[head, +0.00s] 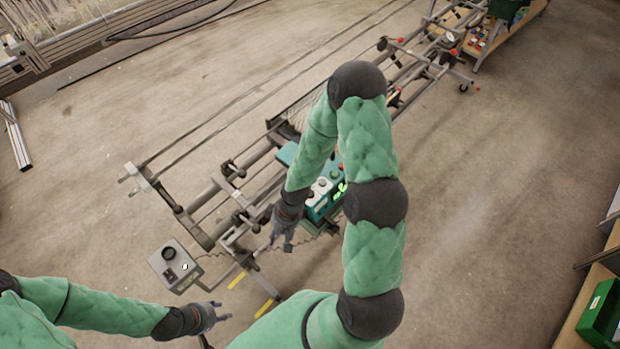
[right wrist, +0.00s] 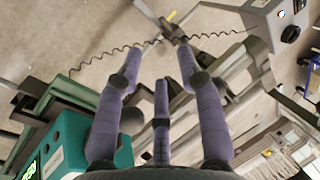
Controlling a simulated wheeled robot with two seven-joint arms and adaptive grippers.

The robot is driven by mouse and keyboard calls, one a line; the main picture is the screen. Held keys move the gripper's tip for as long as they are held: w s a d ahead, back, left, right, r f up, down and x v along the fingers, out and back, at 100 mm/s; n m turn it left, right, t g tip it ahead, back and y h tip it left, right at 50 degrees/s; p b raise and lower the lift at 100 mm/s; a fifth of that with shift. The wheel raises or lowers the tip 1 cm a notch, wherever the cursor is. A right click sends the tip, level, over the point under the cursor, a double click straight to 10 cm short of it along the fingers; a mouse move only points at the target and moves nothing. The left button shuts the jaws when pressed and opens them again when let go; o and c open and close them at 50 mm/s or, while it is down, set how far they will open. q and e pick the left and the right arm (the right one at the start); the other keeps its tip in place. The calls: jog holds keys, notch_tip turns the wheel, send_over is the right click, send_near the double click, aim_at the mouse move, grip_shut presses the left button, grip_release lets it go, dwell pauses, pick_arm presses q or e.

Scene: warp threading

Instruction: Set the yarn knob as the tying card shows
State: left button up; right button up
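A grey box with a round black knob (head: 168,253) stands left of the frame in the head view; the box also shows top right in the right wrist view (right wrist: 262,17). A teal unit (head: 318,207) with small knobs and green lit marks sits on the frame; it also shows at lower left in the right wrist view (right wrist: 70,135). I cannot tell which knob is the yarn knob, and no tying card is readable. My right gripper (head: 284,240) is open and empty between box and teal unit. My left gripper (head: 222,311) looks open and empty, below the box.
The long metal warp frame (head: 215,195) runs from lower left to upper right. A coiled cable (right wrist: 120,49) links the box and teal unit. A green bin (head: 603,315) is at far right. The floor right of the frame is clear.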

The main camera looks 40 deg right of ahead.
notch_tip(320, 180, up, 10)
jog(key=n+h+p, duration=0.1)
jog(key=n+h, duration=0.1)
send_over(311, 195)
jog(key=a, duration=0.6)
jog(key=d+r+h, duration=0.2)
jog(key=d+r, duration=0.4)
jog(key=d, duration=0.1)
pick_arm(q)
notch_tip(311, 195, up, 2)
jog(key=shift+r, duration=0.2)
pick_arm(e)
jog(key=shift+n, duration=0.3)
jog(key=f, duration=1)
jog(key=shift+w+a+f, duration=0.3)
jog(key=shift+w+f, duration=0.1)
grip_shut()
